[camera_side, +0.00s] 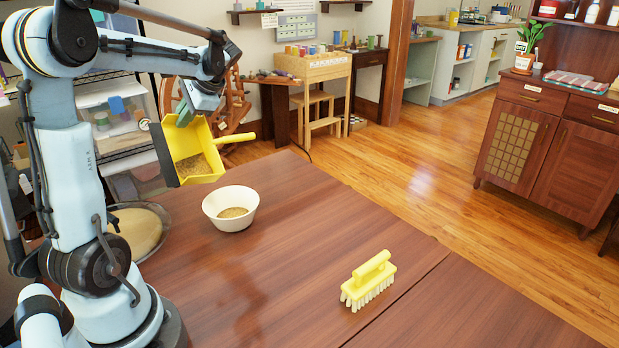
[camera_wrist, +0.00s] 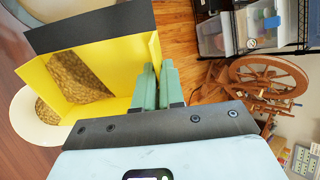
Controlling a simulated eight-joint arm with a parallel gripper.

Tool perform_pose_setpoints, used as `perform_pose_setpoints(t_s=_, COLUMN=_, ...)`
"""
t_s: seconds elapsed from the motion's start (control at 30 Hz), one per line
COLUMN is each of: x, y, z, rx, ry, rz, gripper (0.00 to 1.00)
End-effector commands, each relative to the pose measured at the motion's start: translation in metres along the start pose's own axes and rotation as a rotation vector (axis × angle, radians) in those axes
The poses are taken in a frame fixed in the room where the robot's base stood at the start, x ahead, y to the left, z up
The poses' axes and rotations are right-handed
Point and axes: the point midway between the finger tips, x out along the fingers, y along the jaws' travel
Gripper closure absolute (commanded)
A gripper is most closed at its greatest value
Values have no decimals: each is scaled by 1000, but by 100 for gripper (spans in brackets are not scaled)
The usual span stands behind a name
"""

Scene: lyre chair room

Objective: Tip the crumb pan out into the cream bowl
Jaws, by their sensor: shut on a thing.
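The crumb pan (camera_side: 221,172) is yellow with a dark lip (camera_side: 163,153) and tan crumbs inside. It hangs tilted in the air, above and slightly left of the cream bowl (camera_side: 215,212) in the side view. My gripper (camera_side: 186,115) is shut on the pan near its upper edge; the exact contact is hard to see. The bowl stands upright on the table and holds some tan crumbs. In the wrist view, my green fingers (camera_wrist: 157,84) are beside the pan (camera_wrist: 132,60), which still holds crumbs (camera_wrist: 80,76). The bowl (camera_wrist: 22,108) is partly hidden behind the pan.
A yellow brush (camera_side: 370,273) with pale bristles lies on the brown table (camera_side: 300,235), right of the bowl. A round dish (camera_side: 160,212) with tan contents is at the left, near my base. The table between bowl and brush is clear.

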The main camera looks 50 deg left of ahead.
Motion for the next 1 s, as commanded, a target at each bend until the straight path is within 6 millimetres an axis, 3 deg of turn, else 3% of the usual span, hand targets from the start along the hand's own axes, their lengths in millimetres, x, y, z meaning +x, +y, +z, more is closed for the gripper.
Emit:
perform_pose_setpoints(t_s=0.37, x=0, y=0, z=2, rx=1, ry=-3, rz=-5, gripper=100)
perform_pose_setpoints(t_s=1.0, x=-21, y=3, z=1, rx=-5, ry=-70, rz=-128, gripper=100)
